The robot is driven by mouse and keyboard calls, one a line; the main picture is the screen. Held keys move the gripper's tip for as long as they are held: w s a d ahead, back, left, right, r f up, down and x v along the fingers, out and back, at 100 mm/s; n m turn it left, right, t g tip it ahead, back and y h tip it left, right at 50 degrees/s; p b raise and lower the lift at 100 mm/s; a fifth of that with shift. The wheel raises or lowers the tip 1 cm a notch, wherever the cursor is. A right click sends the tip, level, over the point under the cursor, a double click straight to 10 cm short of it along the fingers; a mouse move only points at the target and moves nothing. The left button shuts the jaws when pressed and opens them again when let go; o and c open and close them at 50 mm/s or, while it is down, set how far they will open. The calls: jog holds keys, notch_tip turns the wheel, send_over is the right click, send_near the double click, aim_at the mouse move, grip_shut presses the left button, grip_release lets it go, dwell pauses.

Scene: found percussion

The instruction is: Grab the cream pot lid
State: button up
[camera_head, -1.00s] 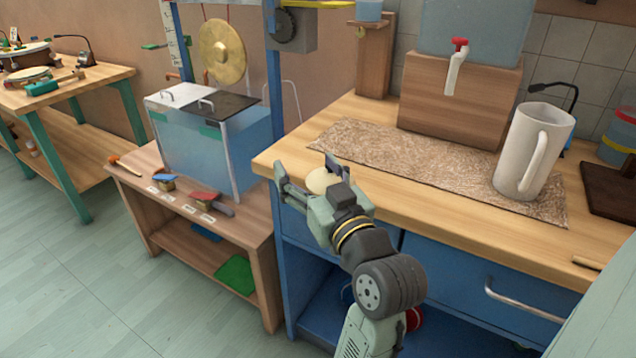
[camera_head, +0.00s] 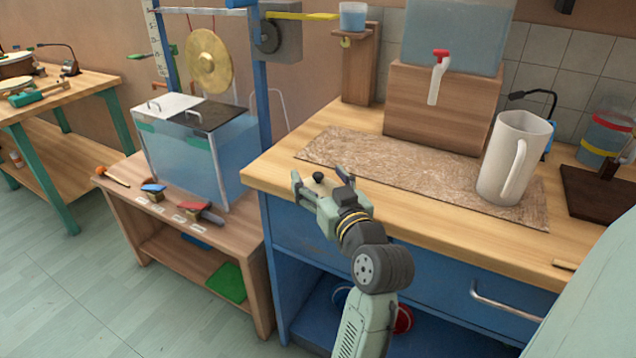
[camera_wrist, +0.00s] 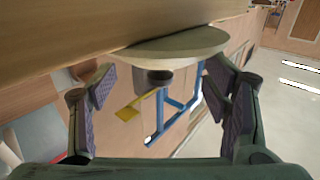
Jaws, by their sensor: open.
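The cream pot lid (camera_wrist: 182,44) is a shallow cream disc with a dark round knob (camera_wrist: 160,77). In the wrist view it lies against the wooden bench top, with its knob between my two fingers. My gripper (camera_wrist: 158,92) is open, one finger on each side of the knob, with gaps on both sides. In the head view my gripper (camera_head: 319,181) is at the bench's front left edge. The dark knob shows between its fingers there, while the lid's disc is mostly hidden by the gripper.
A brown mat (camera_head: 400,172) lies on the bench (camera_head: 410,212) behind my gripper. A white pitcher (camera_head: 503,160) stands on the mat's right end. A wooden block (camera_head: 440,105) with a water tank and red tap is behind. A low table (camera_head: 150,215) with a glass tank (camera_head: 185,155) stands left.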

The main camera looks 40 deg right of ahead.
jog(key=shift+w+d, duration=0.15)
jog(key=shift+w, duration=0.45)
jog(key=shift+c, duration=0.6)
